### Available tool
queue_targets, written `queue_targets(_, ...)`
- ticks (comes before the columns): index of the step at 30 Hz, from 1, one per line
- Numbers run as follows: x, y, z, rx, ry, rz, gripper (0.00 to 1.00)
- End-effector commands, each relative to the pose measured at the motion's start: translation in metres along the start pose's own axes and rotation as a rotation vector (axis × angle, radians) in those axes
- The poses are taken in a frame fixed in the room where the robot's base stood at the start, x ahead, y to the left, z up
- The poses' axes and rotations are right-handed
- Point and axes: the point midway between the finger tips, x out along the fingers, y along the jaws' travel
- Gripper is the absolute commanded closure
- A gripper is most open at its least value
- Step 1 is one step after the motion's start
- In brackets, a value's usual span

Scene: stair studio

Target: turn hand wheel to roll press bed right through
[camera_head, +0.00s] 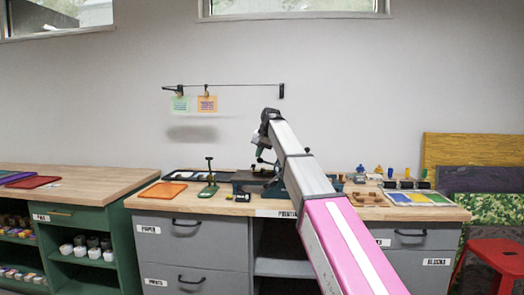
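A small dark press (277,188) stands on the wooden worktop in the middle of the view. Its flat bed (249,177) shows on the left side of it. My arm reaches in from the lower right and covers the press's right side. I cannot make out the hand wheel clearly. My gripper (261,158) is at the far end of the arm, above and near the press. It is small and dark here, and I cannot tell whether its fingers are open or touch anything.
On the worktop (150,199) are an orange tray (163,190), a green upright tool (209,184), and a tray of colours (418,198) with small bottles and blocks. Two cards hang from a wall rail (235,85). A red stool (497,257) stands at the right.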

Motion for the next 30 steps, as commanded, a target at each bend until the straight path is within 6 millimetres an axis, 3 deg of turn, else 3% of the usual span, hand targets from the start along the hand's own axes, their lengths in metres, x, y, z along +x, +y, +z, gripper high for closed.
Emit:
queue_targets(22,0.009,-0.002,0.002,0.000,-0.003,-0.003,1.00)
queue_targets(26,0.001,-0.005,-0.002,0.000,-0.001,-0.003,1.00)
queue_targets(30,-0.018,-0.012,-0.010,0.001,0.001,-0.003,1.00)
